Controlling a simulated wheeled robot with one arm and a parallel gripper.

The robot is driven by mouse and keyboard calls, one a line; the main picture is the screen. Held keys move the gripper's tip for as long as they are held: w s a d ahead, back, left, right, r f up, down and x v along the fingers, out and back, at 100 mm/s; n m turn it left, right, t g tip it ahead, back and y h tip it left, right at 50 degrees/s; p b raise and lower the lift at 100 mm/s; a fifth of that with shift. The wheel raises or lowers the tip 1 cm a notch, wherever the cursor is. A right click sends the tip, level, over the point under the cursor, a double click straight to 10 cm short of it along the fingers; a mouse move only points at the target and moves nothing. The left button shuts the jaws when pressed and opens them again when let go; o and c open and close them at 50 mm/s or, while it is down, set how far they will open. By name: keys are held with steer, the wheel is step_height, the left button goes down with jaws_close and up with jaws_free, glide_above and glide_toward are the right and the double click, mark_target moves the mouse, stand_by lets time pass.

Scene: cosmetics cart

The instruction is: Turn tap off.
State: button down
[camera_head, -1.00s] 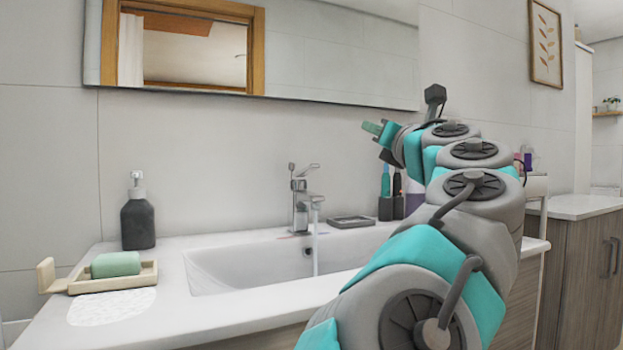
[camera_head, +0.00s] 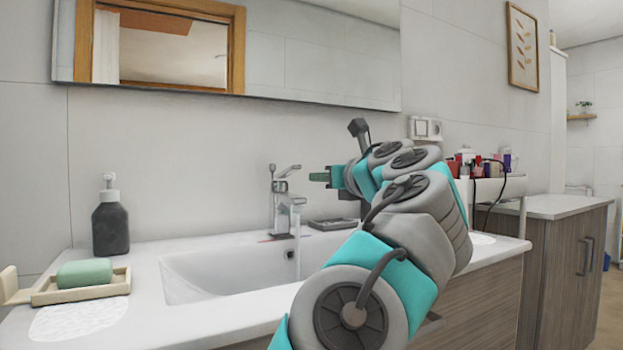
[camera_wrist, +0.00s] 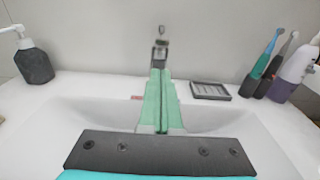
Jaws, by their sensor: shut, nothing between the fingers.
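The chrome tap (camera_head: 284,205) stands at the back of the white sink (camera_head: 200,270). Its lever handle (camera_head: 288,170) sits on top and points to the right. A stream of water falls from the spout into the basin. My gripper (camera_head: 322,177) is shut and empty, to the right of the tap at about the height of the lever, and apart from it. In the wrist view the closed fingers (camera_wrist: 160,100) point toward the tap (camera_wrist: 160,52) and cover its lower part and the water.
A dark soap dispenser (camera_head: 110,222) and a tray with green soap (camera_head: 84,273) stand at the left. A soap dish (camera_head: 333,224) lies right of the tap. Toothbrushes (camera_wrist: 265,55) stand at the right. A cart with cosmetics (camera_head: 492,185) is beyond my arm.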

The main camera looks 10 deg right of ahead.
mark_target(287, 173)
steer(key=p+x, duration=0.1)
steer(key=x, duration=0.8)
steer(key=shift+w, duration=0.1)
